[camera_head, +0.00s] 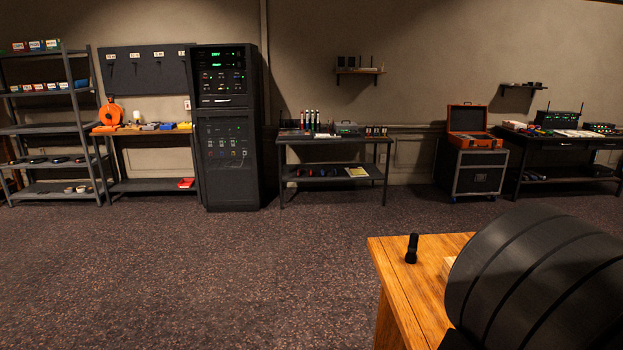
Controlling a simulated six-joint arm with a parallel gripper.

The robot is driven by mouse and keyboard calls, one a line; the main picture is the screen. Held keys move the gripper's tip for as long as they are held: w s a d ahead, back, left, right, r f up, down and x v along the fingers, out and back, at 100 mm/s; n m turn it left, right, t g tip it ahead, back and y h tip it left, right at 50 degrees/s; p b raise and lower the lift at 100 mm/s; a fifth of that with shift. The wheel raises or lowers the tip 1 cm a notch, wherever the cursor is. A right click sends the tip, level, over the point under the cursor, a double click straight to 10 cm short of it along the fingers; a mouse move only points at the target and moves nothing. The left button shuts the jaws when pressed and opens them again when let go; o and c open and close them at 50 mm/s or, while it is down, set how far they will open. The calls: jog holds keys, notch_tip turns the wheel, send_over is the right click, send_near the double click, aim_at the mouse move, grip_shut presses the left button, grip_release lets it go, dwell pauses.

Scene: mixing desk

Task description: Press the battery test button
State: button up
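I cannot make out a battery test button in the head view. On the middle table (335,138) at the far wall stands a small grey box-like device (347,128); any button on it is too small to tell. Upright slim items with red and dark colouring (310,119) stand to its left. My gripper is not in view, and nothing shows whether it is open or shut.
A wooden desk (400,290) is near at lower right, with a small black upright object (411,248). A large dark ribbed shape hides its right part. A black rack (228,160), shelves and an orange case (467,119) line the wall. The carpet (200,270) is clear.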

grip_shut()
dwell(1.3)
